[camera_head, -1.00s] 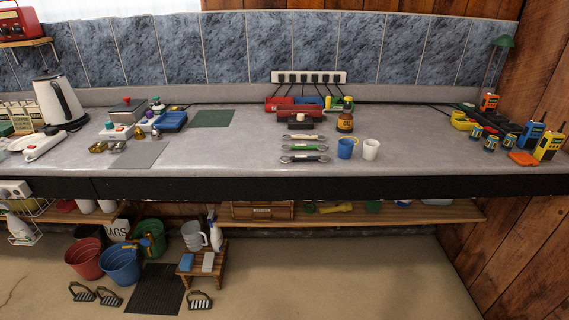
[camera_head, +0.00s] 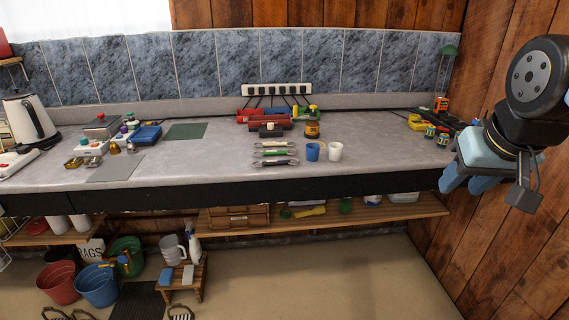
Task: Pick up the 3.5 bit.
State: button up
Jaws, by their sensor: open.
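No label reading 3.5 is legible, so I cannot tell which thing is the 3.5 bit. Several slim metal tools lie side by side in the middle of the counter: a plain one at the back, a green-marked tool (camera_head: 275,152) in the middle and a dark-marked tool (camera_head: 275,162) at the front. They look like spanners at this size. My gripper (camera_head: 468,184) hangs at the far right, in front of the counter's right end. Its blue-grey fingers are open and nothing shows between them. It is well apart from the tools and hides part of the counter's right end.
A blue cup (camera_head: 312,152) and a white cup (camera_head: 335,151) stand right of the tools. The counter (camera_head: 215,165) is bare left of the tools. A wooden wall (camera_head: 500,240) closes the right side.

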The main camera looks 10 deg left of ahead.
aim_at(269, 162)
jog(key=u, duration=0.1)
jog(key=i, duration=1)
jog(key=z, duration=0.1)
